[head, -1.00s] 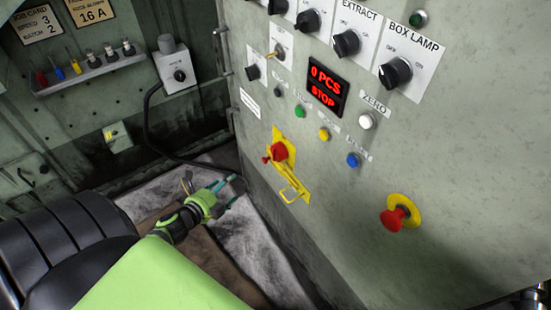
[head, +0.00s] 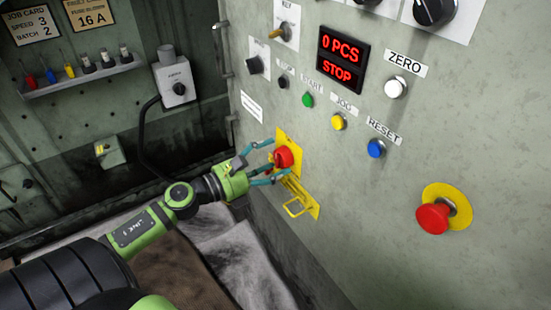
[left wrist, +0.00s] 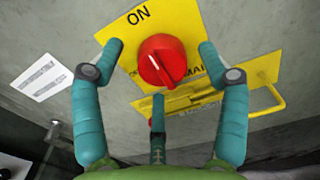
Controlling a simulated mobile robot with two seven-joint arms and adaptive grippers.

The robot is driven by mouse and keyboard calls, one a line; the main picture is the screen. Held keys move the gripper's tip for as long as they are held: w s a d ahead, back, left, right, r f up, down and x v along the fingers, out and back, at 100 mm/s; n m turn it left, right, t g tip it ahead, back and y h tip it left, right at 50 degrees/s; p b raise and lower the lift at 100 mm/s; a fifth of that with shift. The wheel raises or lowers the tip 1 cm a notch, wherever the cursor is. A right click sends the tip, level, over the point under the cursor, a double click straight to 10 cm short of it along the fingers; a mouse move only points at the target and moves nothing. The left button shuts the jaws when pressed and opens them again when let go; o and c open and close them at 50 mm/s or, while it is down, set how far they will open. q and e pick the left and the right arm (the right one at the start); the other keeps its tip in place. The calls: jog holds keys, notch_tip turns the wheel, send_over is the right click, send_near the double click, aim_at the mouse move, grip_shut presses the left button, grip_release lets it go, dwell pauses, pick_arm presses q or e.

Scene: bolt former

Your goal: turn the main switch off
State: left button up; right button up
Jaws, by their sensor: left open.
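The main switch is a red rotary knob (head: 284,157) on a yellow plate (head: 313,210) on the grey-green panel. In the left wrist view the knob (left wrist: 162,60) has "ON" printed above it, and its ridge points down and slightly right. More lettering on the plate is partly hidden. My left gripper (head: 268,162) is open at the knob, with teal fingers on either side of it. In the left wrist view the fingers (left wrist: 162,46) stand apart from the knob's sides. My right gripper is not in view.
A yellow hasp (head: 298,207) sticks out below the knob. To the right are green, yellow, blue and white buttons and a red mushroom button (head: 433,218). The display (head: 342,57) reads "0 PCS STOP". A shelf (head: 85,80) and a small switch box (head: 175,82) are at left.

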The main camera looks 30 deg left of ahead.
pick_arm(q)
jog(key=shift+w+d, duration=0.25)
jog(key=shift+w, duration=0.4)
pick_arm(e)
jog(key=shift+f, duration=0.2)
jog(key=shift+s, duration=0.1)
pick_arm(q)
jog(key=c, duration=1.1)
jog(key=shift+r, duration=0.1)
